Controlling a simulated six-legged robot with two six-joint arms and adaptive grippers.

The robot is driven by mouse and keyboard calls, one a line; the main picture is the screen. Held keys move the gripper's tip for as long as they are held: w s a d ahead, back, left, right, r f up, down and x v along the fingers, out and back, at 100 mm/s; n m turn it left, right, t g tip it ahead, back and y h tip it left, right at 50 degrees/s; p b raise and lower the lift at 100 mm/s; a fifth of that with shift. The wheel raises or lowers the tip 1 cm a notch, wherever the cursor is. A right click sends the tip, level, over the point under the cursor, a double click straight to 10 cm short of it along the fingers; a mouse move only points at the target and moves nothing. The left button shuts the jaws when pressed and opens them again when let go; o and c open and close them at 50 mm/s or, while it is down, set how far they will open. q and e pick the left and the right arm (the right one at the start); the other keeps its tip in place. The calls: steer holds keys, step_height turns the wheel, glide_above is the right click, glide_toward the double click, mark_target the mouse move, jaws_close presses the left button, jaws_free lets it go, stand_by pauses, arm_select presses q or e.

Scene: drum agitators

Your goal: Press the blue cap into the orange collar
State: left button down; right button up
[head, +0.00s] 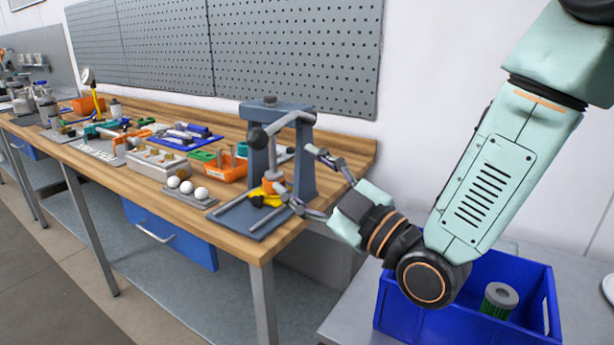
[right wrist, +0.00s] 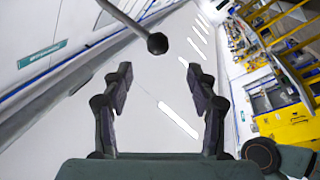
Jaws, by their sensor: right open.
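A blue-grey arbor press (head: 307,165) stands at the right end of the wooden bench. The orange collar (head: 270,186) sits upright low inside its frame, above the base. I cannot make out the blue cap there. The press lever ends in a black ball knob (head: 257,138) at the left front of the frame; the knob also shows in the right wrist view (right wrist: 157,43), ahead of the fingertips. My right gripper (head: 299,174) is open and empty at the right of the press, its fingers apart. It also shows in the right wrist view (right wrist: 160,76). My left gripper is out of view.
A yellow and black item (head: 265,199) lies by the collar. A tray with white balls (head: 187,188), an orange bin (head: 227,170) and several tools crowd the bench to the left. A blue crate (head: 400,310) holding a green part (head: 498,300) stands at right. A pegboard (head: 290,50) hangs behind.

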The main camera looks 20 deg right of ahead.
steer(key=shift+s+d, duration=0.15)
steer(key=shift+s, duration=0.2)
steer(key=shift+w+f, duration=0.1)
steer(key=shift+c, duration=0.3)
